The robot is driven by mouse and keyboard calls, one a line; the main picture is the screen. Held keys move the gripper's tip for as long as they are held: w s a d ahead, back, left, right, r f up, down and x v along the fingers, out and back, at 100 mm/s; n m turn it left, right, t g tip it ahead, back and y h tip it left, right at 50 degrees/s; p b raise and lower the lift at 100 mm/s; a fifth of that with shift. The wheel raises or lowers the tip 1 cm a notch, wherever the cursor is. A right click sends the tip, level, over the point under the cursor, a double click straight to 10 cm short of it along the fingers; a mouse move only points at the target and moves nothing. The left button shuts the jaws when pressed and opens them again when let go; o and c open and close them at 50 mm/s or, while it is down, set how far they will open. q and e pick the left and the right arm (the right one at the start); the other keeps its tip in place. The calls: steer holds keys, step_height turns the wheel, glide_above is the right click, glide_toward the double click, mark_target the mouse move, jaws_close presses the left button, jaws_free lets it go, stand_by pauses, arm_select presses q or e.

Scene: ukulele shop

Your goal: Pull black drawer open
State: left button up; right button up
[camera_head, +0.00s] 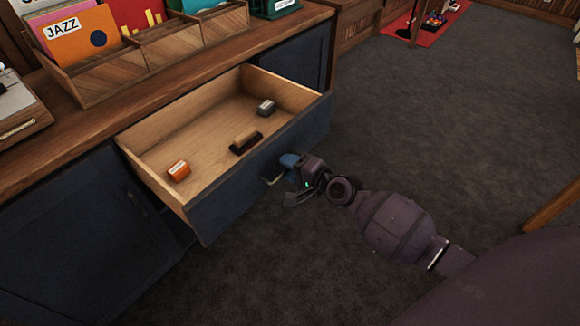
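The dark blue-black drawer (258,164) is pulled well out of the wooden-topped cabinet, and its pale wood inside shows. A thin metal handle (271,181) is on its front panel. My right gripper (287,180) is at this handle. Its two fingers stand apart, one above and one below the handle's end; I cannot tell whether they touch it. My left gripper is not in view.
In the drawer lie an orange box (179,171), a dark brush-like block (245,142) and a small grey box (266,107). A wooden record bin (150,52) stands on the countertop. The dark carpet (440,120) at right is mostly clear.

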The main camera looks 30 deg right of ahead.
arm_select(q)
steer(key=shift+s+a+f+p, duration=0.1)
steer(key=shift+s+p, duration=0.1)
steer(key=shift+p, duration=0.1)
arm_select(e)
steer(key=v, duration=1.1)
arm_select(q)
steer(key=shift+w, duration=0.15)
arm_select(e)
steer(key=shift+w, duration=0.1)
arm_select(q)
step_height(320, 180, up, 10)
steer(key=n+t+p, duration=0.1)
steer(key=p, duration=1)
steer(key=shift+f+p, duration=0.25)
steer(key=shift+p, duration=0.15)
arm_select(e)
steer(key=s+a+r+n+g+h, duration=0.1)
steer(key=s+a+n+h, duration=0.1)
steer(key=s+n, duration=0.5)
steer(key=s+a+r+n+g+h, duration=0.2)
steer(key=s+n, duration=0.6)
steer(key=s, duration=1.1)
steer(key=shift+s+a+r+g+h, duration=0.2)
steer(key=shift+a+g+h, duration=0.1)
steer(key=shift+a+h, duration=0.3)
